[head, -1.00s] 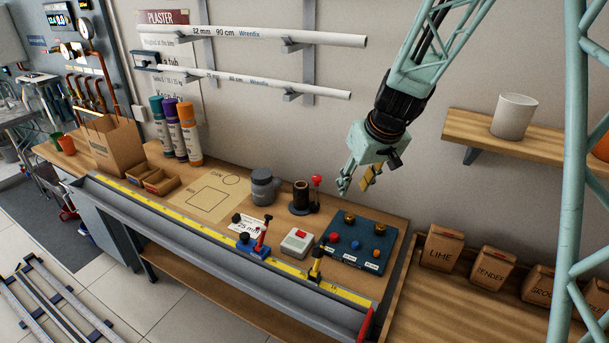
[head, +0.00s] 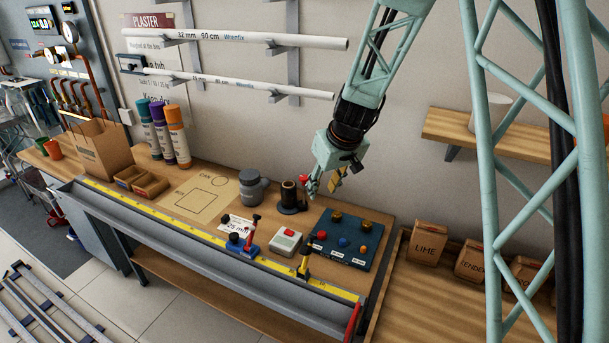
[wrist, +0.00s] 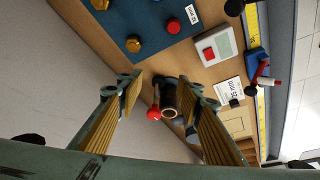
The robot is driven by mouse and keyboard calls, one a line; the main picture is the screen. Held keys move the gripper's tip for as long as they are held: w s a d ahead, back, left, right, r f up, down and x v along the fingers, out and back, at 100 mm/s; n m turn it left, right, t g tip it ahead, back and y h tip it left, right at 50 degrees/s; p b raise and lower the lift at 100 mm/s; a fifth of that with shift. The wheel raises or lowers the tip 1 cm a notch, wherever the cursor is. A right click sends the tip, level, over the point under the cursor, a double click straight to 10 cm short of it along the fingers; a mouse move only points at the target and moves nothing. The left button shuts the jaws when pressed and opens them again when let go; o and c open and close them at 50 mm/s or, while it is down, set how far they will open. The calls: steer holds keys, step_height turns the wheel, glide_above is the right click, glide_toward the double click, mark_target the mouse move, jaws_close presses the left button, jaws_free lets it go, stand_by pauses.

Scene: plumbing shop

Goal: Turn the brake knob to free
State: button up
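My gripper (head: 324,187) is open and empty, pointing down above the bench beside a dark upright cylinder (head: 288,196) with a red ball knob (wrist: 154,114). In the wrist view the cylinder (wrist: 169,98) and red ball lie between the two ribbed fingers, beyond their tips and apart from them. In the wrist view the panel (wrist: 105,15) is partly cut off. I cannot tell which knob is marked as the brake.
A grey box with a red button (head: 286,241), a red-and-blue clamp (head: 243,243) and a grey jar (head: 251,188) stand nearby. A yellow ruler (head: 180,227) runs along a grey channel. White pipes (head: 235,39) hang on the wall behind. Paper bags (head: 428,243) stand at right.

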steer(key=p, duration=0.2)
glide_toward(304, 176)
steer(key=x, duration=0.5)
steer(key=shift+s+f, duration=0.15)
steer(key=shift+f, duration=0.05)
steer(key=shift+b+x, duration=0.3)
steer(key=shift+x, duration=1.25)
steer(key=shift+c, duration=0.3)
steer(key=c, duration=0.7)
